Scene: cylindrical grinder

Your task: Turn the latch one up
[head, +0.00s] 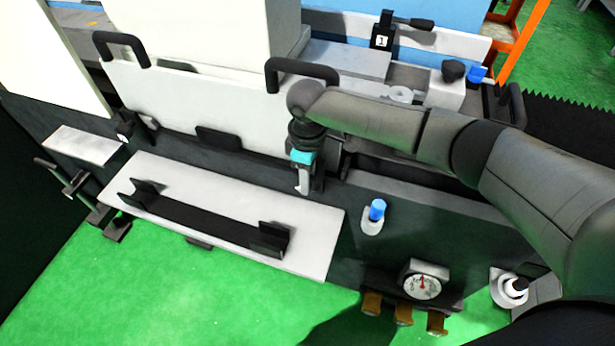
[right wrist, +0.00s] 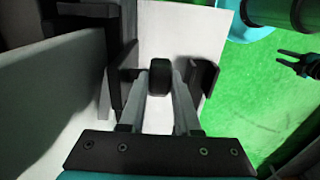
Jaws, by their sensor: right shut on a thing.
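A black block marked 1 (head: 381,41), with a dark lever (head: 413,22) pointing right, stands at the back top of the machine. My right gripper (head: 303,188) points down in front of the white panel, well nearer than that block. A small dark forked gripper (right wrist: 290,62), seemingly my left, shows open and empty at the right wrist view's right edge.
A white shelf (head: 230,215) with a black bracketed bar (head: 205,220) lies left of the right gripper. The white panel (head: 190,100) has two black handles. A blue button (head: 377,210) and a dial gauge (head: 422,286) are to the right. Green floor is clear in front.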

